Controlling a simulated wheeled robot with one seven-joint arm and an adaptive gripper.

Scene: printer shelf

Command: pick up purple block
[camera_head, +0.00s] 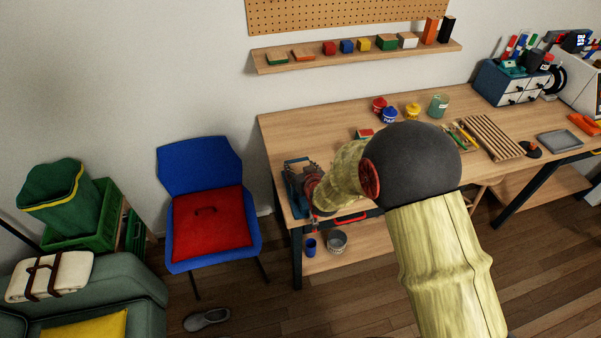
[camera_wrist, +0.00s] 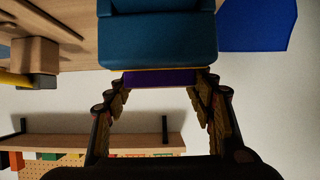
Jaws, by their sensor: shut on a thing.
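The purple block (camera_wrist: 160,78) shows in the wrist view as a dark purple bar between my two fingertips. My gripper (camera_wrist: 162,84) is shut on it, with one finger at each end. The block lies right against the edge of a large blue body (camera_wrist: 158,38) in that view; I cannot tell whether they touch. A thin orange strip shows along that edge. In the head view my gripper (camera_head: 311,187) is at the left end of the workbench, beside a blue vise-like tool (camera_head: 296,168). The block cannot be made out there.
The wooden workbench (camera_head: 330,112) holds small pots (camera_head: 389,115), a slatted board (camera_head: 488,138) and a blue drawer box (camera_head: 510,85). A wall shelf (camera_head: 300,63) carries several coloured blocks. A blue chair (camera_head: 197,160) with a red cushion stands left of the bench.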

